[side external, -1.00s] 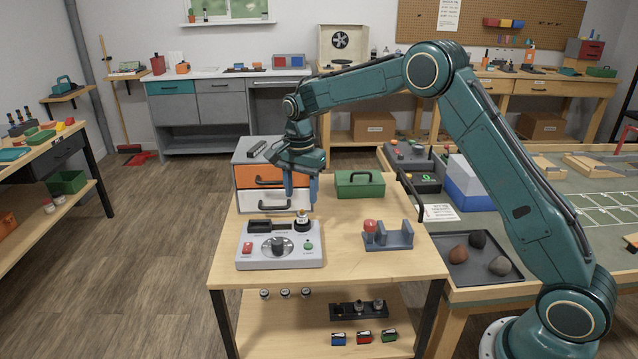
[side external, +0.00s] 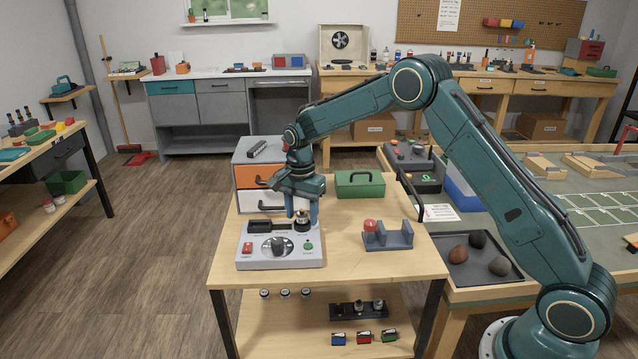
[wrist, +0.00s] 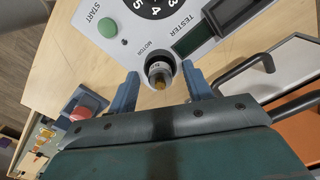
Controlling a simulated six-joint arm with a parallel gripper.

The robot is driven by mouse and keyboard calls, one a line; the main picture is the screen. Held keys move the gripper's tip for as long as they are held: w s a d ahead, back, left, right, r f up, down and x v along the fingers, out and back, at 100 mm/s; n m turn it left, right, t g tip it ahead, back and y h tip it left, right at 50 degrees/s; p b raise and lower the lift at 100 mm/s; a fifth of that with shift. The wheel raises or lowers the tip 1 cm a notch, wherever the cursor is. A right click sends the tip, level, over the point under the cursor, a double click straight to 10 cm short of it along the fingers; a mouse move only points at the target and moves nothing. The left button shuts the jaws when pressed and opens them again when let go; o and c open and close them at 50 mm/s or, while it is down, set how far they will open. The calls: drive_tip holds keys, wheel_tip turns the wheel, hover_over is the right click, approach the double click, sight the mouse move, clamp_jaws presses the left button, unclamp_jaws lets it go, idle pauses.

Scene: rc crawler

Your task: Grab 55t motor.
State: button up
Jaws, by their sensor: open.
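The motor (side external: 302,219) stands upright in the round socket at the back right of the grey tester (side external: 262,257). In the wrist view the motor (wrist: 158,73) shows its brassy shaft end in the socket marked MOTOR. My gripper (wrist: 160,80) is open, with one blue finger on each side of the motor; whether they touch it I cannot tell. In the side view my gripper (side external: 303,212) is low over the tester's back right corner, and its fingers partly hide the motor. Several similar small motors (side external: 360,306) stand in a black rack on the shelf below.
A drawer box (side external: 260,202) stands close behind my gripper, its drawer handle sticking out towards it. A green toolbox (side external: 360,184) is at the back right. A grey cradle (side external: 389,237) with a red knob stands right of the tester. The bench's front right is clear.

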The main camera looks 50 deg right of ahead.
sight(302, 210)
drive_tip(key=shift+f, duration=0.1)
idle(0.4)
clamp_jaws()
wheel_tip(302, 210, up, 20)
idle(0.9)
idle(0.4)
